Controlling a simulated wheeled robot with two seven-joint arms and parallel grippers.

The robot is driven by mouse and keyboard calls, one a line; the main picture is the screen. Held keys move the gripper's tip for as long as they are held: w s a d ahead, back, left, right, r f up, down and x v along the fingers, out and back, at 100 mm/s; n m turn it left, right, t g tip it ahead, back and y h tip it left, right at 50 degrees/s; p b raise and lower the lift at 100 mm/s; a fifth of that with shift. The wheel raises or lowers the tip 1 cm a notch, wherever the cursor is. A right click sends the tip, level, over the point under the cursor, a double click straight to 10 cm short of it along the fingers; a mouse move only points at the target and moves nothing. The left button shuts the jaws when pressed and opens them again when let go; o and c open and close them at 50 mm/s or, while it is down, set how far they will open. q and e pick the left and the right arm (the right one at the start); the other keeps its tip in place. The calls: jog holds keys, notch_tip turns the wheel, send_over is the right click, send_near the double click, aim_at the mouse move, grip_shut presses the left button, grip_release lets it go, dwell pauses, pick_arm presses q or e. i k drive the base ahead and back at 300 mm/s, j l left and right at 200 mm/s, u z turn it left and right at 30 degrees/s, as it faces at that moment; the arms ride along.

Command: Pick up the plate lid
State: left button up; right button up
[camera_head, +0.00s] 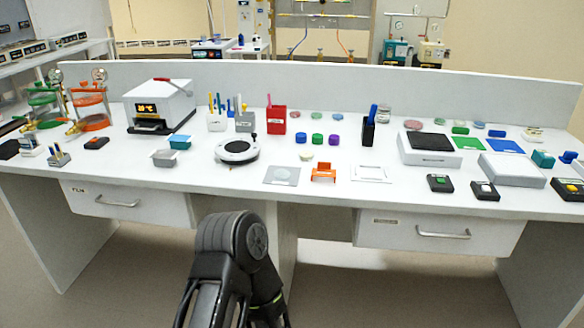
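I cannot tell for sure which thing is the plate lid. A thin white rectangular piece with an outlined rim (371,174) lies flat near the front edge of the bench, right of the middle, and could be it. A flat grey square plate with a round mark (282,176) lies further left, also near the front edge. An orange bracket-like holder (323,173) stands between them. A black arm link of mine rises at the bottom centre, in front of the bench. Neither gripper shows in the head view.
The white bench (215,185) has a low back panel and two drawers below. A round device (237,150) stands left of the grey plate. A white box with a black top (430,147) and small black button boxes (440,184) stand at right. Left of these, bare bench surrounds the rimmed piece.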

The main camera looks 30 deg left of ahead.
aim_at(280, 174)
jog(key=i+j, duration=0.7)
